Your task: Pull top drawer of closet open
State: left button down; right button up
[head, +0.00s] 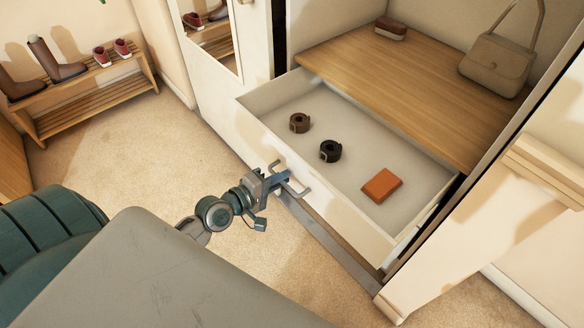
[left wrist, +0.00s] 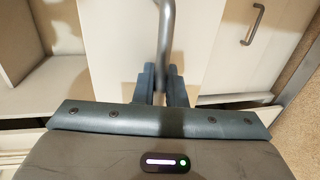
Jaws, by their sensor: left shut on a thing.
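The closet's top drawer (head: 340,208) stands pulled out in the head view, with its inside showing. Two rolled belts, one brown (head: 299,123) and one black (head: 330,151), and an orange-brown flat item (head: 381,185) lie in it. My left gripper (head: 281,179) is at the drawer's front, shut on its metal bar handle (head: 302,192). In the left wrist view the gripper's fingers (left wrist: 161,85) close around the handle (left wrist: 166,35). My right gripper is in neither view.
A wooden shelf (head: 400,85) above the drawer holds a handbag (head: 497,62) and a small brown item (head: 390,28). A mirrored door (head: 225,75) stands left of the drawer. A shoe rack (head: 95,92) is at far left, with bare carpet (head: 150,150) between.

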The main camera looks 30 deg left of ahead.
pick_arm(q)
jog(key=shift+v, duration=0.95)
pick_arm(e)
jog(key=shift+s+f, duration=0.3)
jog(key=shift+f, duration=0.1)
pick_arm(q)
jog(key=shift+f, duration=0.2)
jog(key=c, duration=1.6)
grip_release()
jog(key=shift+c, duration=0.2)
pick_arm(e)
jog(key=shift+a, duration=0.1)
pick_arm(q)
jog(key=p+v, duration=0.2)
jog(key=v, duration=0.8)
jog(key=shift+s, duration=0.4)
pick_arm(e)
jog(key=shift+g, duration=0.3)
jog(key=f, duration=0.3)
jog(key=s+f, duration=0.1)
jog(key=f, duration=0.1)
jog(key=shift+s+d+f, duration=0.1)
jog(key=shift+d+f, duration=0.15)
pick_arm(q)
jog(key=shift+a, duration=0.15)
